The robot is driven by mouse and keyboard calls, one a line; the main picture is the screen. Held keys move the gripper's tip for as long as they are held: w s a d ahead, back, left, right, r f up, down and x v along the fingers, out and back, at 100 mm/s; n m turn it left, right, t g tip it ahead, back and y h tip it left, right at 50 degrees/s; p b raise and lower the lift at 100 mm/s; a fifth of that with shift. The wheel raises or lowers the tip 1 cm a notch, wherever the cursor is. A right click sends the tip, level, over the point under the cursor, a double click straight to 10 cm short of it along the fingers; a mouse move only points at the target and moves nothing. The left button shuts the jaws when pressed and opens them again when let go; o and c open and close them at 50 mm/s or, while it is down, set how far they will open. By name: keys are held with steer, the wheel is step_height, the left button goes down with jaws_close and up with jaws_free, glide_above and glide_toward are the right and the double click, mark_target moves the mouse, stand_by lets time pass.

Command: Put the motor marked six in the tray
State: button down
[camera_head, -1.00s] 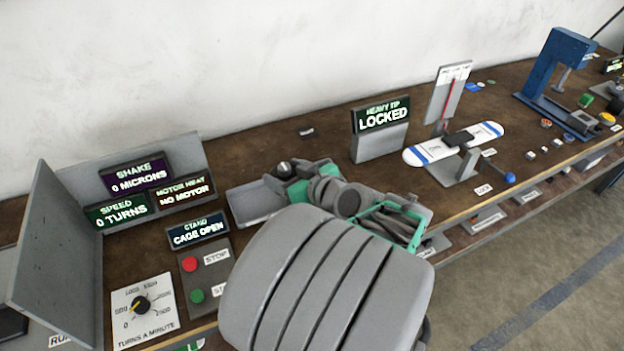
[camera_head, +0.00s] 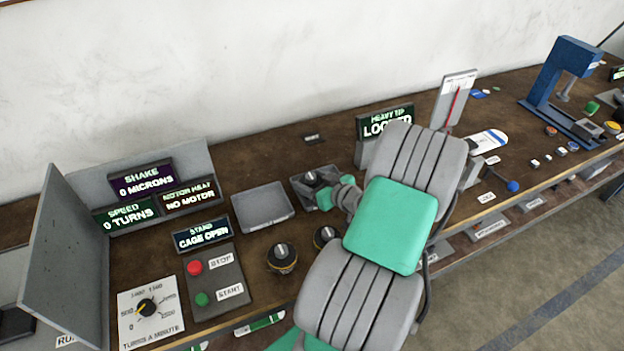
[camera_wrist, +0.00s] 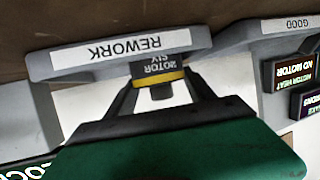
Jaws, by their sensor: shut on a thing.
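My gripper (camera_wrist: 158,84) is shut on a dark motor with a yellow band (camera_wrist: 157,73), whose label reads "MOTOR SIX", upside down in the wrist view. In the head view the held motor (camera_head: 311,178) shows over the grey rework tray (camera_head: 298,193). Its base is hidden, so I cannot tell whether it touches the tray floor. The "REWORK" label (camera_wrist: 123,46) is just behind the motor in the wrist view. The empty grey tray (camera_head: 263,208) stands to the left of it, and its label reads "GOOD" (camera_wrist: 288,24) in the wrist view.
Two other dark motors (camera_head: 282,257) (camera_head: 325,237) stand on the brown bench in front of the trays. A stop/start panel (camera_head: 215,278) and a speed dial (camera_head: 150,307) lie at left. The "HEAVY TIP LOCKED" sign (camera_head: 384,122) stands right of the trays, partly behind my arm.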

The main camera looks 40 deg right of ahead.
steer(key=shift+f+b, duration=0.2)
steer(key=shift+b, duration=0.1)
steer(key=shift+c, duration=1.8)
jaws_free()
steer(key=shift+r, duration=0.1)
